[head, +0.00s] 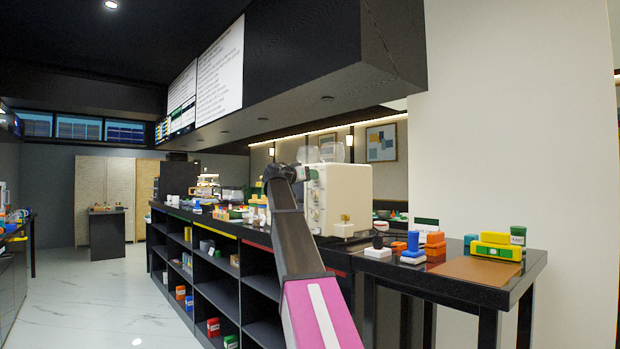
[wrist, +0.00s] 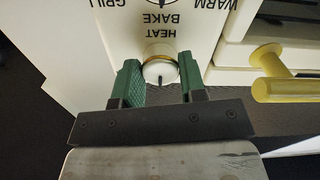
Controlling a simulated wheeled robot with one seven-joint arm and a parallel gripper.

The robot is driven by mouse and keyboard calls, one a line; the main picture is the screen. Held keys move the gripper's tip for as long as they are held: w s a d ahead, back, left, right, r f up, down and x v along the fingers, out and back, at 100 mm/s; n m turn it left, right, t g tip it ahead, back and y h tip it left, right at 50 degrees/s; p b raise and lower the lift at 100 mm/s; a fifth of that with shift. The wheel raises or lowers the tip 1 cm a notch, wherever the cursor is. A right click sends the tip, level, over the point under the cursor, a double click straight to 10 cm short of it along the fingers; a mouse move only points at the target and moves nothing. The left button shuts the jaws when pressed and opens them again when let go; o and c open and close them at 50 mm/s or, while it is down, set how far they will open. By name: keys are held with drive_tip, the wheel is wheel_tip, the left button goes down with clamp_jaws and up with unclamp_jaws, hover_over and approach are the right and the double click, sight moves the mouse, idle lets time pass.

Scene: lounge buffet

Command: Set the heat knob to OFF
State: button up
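The cream oven (head: 345,190) stands on the counter in the head view, its front partly behind my arm. In the wrist view its front panel (wrist: 105,30) appears upside down. A round cream knob (wrist: 160,70) with a gold rim sits beside the inverted word HEAT. A short dark mark on it points down in the picture. My gripper (wrist: 161,84) has its two green fingers open, one on each side of the knob. Whether either finger touches it I cannot tell. In the head view my gripper is at the oven front, its fingers not clear.
BAKE, WARM and GRILL are lettered around a dark dial cut off at the wrist view's top edge. A yellow handle (wrist: 285,90) sticks out right of the knob. In the head view, blocks and small items crowd the counter and the side table (head: 460,289).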

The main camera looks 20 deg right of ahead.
drive_tip(key=shift+n, duration=0.3)
drive_tip(key=n, duration=1.1)
drive_tip(key=shift+s+n, duration=0.1)
drive_tip(key=shift+n, duration=0.2)
idle(0.5)
drive_tip(key=o, duration=0.9)
drive_tip(key=shift+a, duration=0.15)
drive_tip(key=v, duration=1)
drive_tip(key=shift+s+a+r, duration=0.1)
drive_tip(key=shift+s+a, duration=0.05)
drive_tip(key=shift+a, duration=0.1)
